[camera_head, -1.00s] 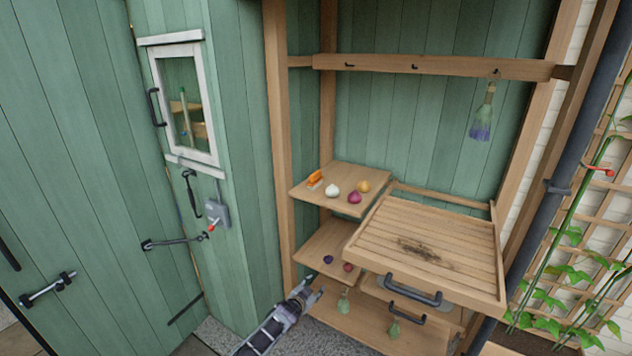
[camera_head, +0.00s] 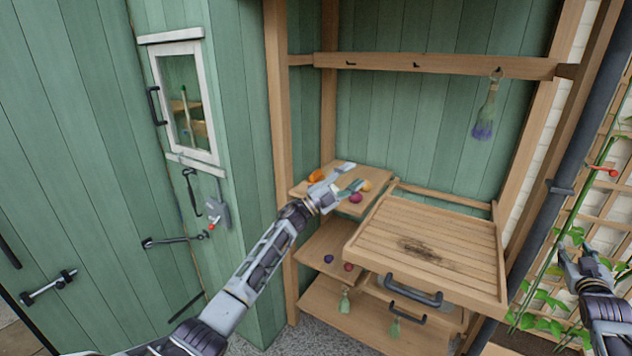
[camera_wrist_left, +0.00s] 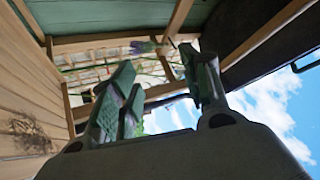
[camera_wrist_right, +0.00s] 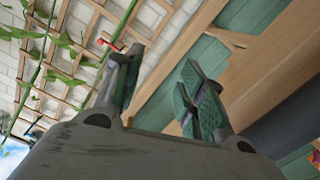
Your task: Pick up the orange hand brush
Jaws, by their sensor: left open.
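The orange hand brush (camera_head: 316,176) lies on the left part of the upper shelf, and only its orange part shows past my arm. My left gripper (camera_head: 350,180) is over that shelf, to the right of the brush and apart from it in the picture. It is open and empty; its fingers also show spread in the left wrist view (camera_wrist_left: 165,95). My right gripper (camera_head: 573,258) is at the far right, in front of the climbing plant. Its fingers stand apart with nothing between them in the right wrist view (camera_wrist_right: 158,95).
The upper shelf (camera_head: 378,178) also holds a purple onion (camera_head: 355,197) and a yellowish one (camera_head: 366,186). A slatted wooden tray (camera_head: 460,250) stands to the right. A rail above carries a hanging lavender bunch (camera_head: 485,112). A wooden post (camera_head: 279,120) borders the shelves on the left.

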